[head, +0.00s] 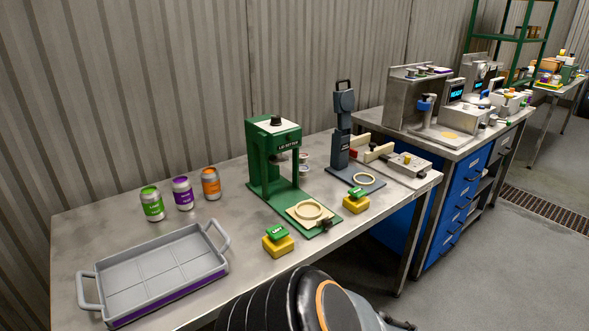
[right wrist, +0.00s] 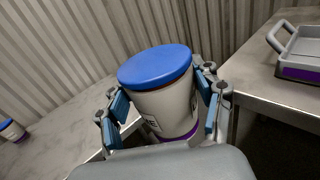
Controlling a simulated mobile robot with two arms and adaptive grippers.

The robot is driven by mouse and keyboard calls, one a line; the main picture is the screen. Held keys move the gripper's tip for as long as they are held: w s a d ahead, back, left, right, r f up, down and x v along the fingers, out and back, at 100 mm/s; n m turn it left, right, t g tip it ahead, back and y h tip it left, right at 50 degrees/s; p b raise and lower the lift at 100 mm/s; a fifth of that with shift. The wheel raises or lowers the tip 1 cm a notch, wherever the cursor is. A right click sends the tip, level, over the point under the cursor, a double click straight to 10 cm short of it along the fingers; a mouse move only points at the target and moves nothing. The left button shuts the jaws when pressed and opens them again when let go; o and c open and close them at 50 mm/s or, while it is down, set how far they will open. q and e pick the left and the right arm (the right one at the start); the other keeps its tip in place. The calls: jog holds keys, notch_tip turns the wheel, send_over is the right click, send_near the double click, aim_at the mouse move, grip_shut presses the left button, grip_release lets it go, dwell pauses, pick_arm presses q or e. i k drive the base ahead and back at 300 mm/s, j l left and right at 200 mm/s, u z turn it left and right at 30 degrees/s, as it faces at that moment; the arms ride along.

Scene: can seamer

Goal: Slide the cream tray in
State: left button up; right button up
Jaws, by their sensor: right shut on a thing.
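The cream tray (head: 316,224) has a round ring in it and sits at the front end of the green lid setter's (head: 262,160) base, out from under its head. A small dark piece is at the tray's front corner. My right gripper (right wrist: 168,100) shows in the right wrist view, shut on a pale canister (right wrist: 168,104) with a blue lid and a purple band low down. The canister is held tilted in the picture, beside a table edge. My left gripper is in neither view.
A yellow box with a green button (head: 277,240) stands left of the cream tray, another (head: 356,200) to its right. A grey handled tray (head: 150,270) and green, purple and orange cans (head: 182,193) are at the left. A dark grey press (head: 342,130) stands behind right.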

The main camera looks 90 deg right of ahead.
aim_at(309, 212)
jog(key=z, duration=1.75)
jog(key=i+j+z, duration=0.6)
jog(key=i, duration=0.2)
